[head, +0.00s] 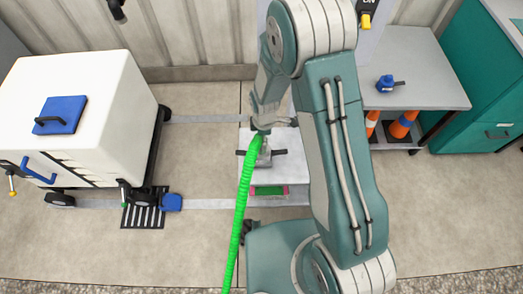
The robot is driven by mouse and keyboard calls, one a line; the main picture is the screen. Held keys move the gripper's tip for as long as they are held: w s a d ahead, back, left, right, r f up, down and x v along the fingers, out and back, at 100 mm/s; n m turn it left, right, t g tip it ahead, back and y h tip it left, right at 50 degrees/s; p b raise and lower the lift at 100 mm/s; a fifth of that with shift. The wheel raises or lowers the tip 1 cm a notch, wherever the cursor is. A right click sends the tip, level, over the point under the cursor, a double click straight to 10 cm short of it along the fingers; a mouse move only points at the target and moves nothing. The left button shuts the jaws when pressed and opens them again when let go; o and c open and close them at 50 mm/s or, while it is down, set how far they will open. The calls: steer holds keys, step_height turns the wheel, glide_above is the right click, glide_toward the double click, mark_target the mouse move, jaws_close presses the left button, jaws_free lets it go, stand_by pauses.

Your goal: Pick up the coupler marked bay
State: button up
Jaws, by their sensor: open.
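A grey coupler (264,158) with dark side handles is on a small white stand (288,170) in the middle. A bright green hose (243,205) runs from its upper end down to the bottom edge. I cannot read any bay marking on it. My gripper (262,122) is open, pointing down at the coupler's upper end, where the hose begins. From this view I cannot tell whether the fingers touch it or are around it. My arm covers the stand's right side.
A white wheeled tote (95,95) with a blue lid handle stands at left, near a black floor grate (142,212). At right, a grey table (425,75) holds a blue fitting (385,84). Orange cones (403,124) sit below, beside a teal cabinet (480,100). Floor between tote and stand is mostly clear.

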steer(key=f, duration=0.6)
steer(key=shift+w+a+f, duration=0.2)
steer(key=shift+w+a, duration=0.1)
steer(key=shift+a, duration=0.1)
steer(key=shift+c, duration=0.3)
jaws_close()
